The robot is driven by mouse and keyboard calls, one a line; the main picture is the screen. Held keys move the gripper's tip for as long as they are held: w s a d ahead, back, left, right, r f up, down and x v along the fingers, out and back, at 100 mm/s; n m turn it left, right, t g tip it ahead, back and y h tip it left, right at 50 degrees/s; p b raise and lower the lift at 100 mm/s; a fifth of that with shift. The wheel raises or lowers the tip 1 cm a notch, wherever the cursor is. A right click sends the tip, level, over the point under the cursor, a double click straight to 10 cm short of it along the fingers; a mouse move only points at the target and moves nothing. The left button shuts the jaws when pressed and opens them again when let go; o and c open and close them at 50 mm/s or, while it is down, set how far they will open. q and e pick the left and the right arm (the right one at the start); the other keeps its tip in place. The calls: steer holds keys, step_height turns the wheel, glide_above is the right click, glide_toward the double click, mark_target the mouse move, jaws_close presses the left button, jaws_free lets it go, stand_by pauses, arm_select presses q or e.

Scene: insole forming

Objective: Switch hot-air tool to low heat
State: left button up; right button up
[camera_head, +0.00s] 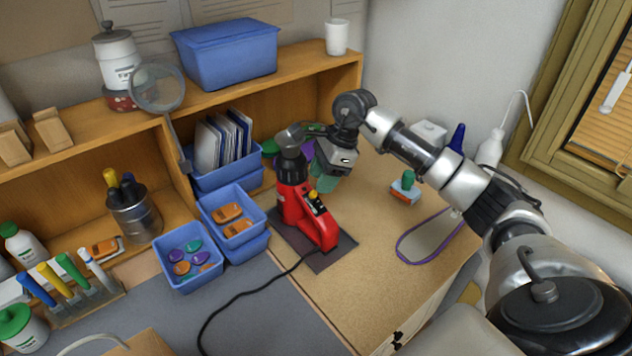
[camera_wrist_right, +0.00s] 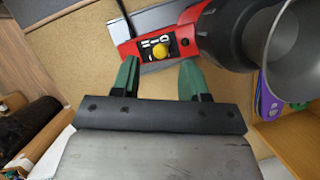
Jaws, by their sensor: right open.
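The red hot-air tool (camera_head: 290,205) stands on a dark mat on the table, its black nozzle pointing up. A yellow knob (camera_head: 312,196) sits on a black switch panel on its red body. In the right wrist view the knob (camera_wrist_right: 160,49) shows on the black panel with white marks, too small to read. My right gripper (camera_head: 326,183) is beside the tool, on its right. Its green fingers (camera_wrist_right: 158,80) are open and empty. The knob appears between and just beyond the fingertips; contact is not visible. My left gripper is not in view.
A dark mat (camera_head: 335,258) lies under the tool, and a black cable (camera_head: 245,293) runs from it. Blue bins (camera_head: 190,258) stand to the left. A purple-edged insole shape (camera_head: 432,238) and a green-handled block (camera_head: 405,188) lie to the right. The table's front right is clear.

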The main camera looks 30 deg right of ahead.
mark_target(312, 195)
steer(key=shift+p+x, duration=0.3)
steer(key=shift+x, duration=1.35)
steer(key=shift+f, duration=0.1)
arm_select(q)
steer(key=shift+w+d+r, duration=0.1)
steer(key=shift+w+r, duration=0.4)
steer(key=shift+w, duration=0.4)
arm_select(e)
jaws_close()
